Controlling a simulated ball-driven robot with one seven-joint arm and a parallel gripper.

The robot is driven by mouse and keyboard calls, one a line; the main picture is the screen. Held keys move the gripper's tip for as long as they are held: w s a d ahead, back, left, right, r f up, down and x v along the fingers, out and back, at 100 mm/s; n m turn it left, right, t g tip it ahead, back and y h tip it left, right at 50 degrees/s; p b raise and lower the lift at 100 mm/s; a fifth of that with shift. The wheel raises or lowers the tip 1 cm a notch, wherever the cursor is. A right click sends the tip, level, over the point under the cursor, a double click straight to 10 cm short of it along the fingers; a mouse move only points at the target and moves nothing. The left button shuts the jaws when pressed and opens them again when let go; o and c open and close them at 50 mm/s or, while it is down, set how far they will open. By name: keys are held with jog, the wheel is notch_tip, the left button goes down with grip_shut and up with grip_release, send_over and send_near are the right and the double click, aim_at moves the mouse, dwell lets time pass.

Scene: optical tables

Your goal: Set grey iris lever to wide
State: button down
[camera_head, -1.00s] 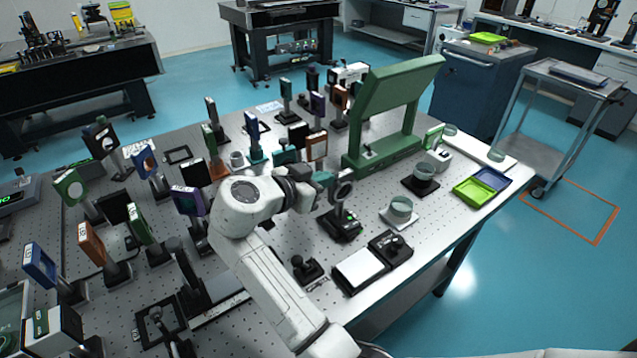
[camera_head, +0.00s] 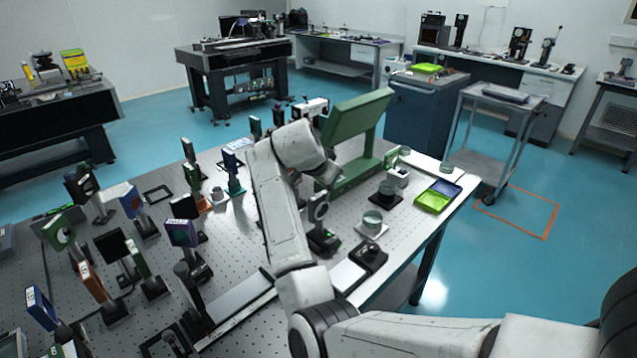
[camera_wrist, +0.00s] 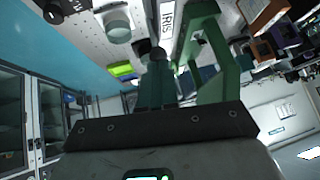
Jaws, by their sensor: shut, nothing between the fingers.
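A dark ring-shaped mount (camera_head: 318,206) on a post, likely the iris, stands near the middle of the optical table in the head view. Its lever is too small to make out. In the wrist view my gripper (camera_wrist: 158,55) shows as two teal fingers, shut together and empty. A white plate lettered IRIS (camera_wrist: 167,20) lies beyond the fingertips, beside the green frame. In the head view my arm's bulky wrist is above and behind the ring mount, and my fingers cannot be clearly made out. I see no contact with the mount.
A large green frame (camera_head: 357,125) stands behind the ring mount. Round glass pieces (camera_head: 372,222) and a green-and-blue tray (camera_head: 433,200) are on the right. Several posted optics crowd the left. The table's right edge drops to open floor.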

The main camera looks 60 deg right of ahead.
jog(key=shift+d+y, duration=0.25)
jog(key=shift+y, duration=0.05)
jog(key=shift+r, duration=0.1)
jog(key=shift+r+p, duration=0.65)
